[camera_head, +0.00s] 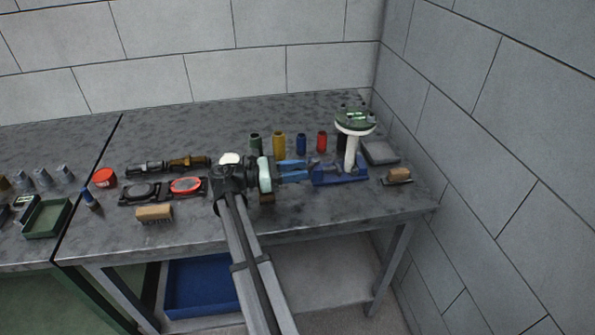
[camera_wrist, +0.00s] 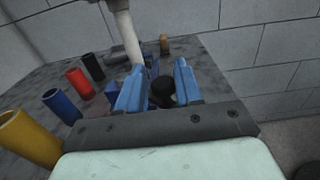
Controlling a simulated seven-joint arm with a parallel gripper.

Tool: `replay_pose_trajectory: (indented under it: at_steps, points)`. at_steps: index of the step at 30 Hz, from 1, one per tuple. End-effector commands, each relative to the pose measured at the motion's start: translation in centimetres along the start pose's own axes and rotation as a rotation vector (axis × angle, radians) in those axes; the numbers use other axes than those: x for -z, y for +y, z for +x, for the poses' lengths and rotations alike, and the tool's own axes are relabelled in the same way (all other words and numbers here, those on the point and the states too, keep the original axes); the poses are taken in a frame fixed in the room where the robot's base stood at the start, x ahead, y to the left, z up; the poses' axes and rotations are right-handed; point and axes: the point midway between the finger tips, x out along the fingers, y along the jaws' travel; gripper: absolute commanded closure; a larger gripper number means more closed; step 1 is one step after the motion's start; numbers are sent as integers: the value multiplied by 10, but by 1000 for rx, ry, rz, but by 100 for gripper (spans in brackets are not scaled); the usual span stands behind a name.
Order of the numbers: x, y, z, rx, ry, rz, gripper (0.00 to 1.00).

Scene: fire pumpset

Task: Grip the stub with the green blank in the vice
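The stub (camera_head: 351,154) is a white upright post in the blue vice (camera_head: 340,177) at the right of the bench. The green blank (camera_head: 355,119), a round disc with small metal parts on top, sits on its upper end. In the wrist view the stub (camera_wrist: 126,36) rises behind the left finger, its top out of frame. My gripper (camera_head: 308,171) is level with the vice, just left of it, its blue fingers pointing right. In the wrist view the fingers (camera_wrist: 159,75) are apart. A dark round knob (camera_wrist: 164,91) shows in the gap; contact cannot be told. The vice jaws are mostly hidden.
Yellow (camera_head: 279,145), blue (camera_head: 301,144) and red (camera_head: 321,142) cylinders stand behind my gripper. A grey flat block (camera_head: 380,152) lies near the wall. A wooden-handled brush (camera_head: 398,176) lies right of the vice, near the bench's right edge.

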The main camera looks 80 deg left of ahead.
Motion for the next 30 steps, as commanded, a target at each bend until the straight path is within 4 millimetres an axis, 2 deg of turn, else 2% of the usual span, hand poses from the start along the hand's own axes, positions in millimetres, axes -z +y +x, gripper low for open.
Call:
replay_pose_trajectory:
  at_steps: [1,5,17,23,30]
  points:
    - [-4,2,-1,-3,-8,3,65]
    - [-3,1,0,-2,-8,3,53]
    - [0,2,-4,-2,-3,0,53]
    - [-1,2,-24,-3,-4,0,53]
    - [-2,1,-59,-1,-6,1,53]
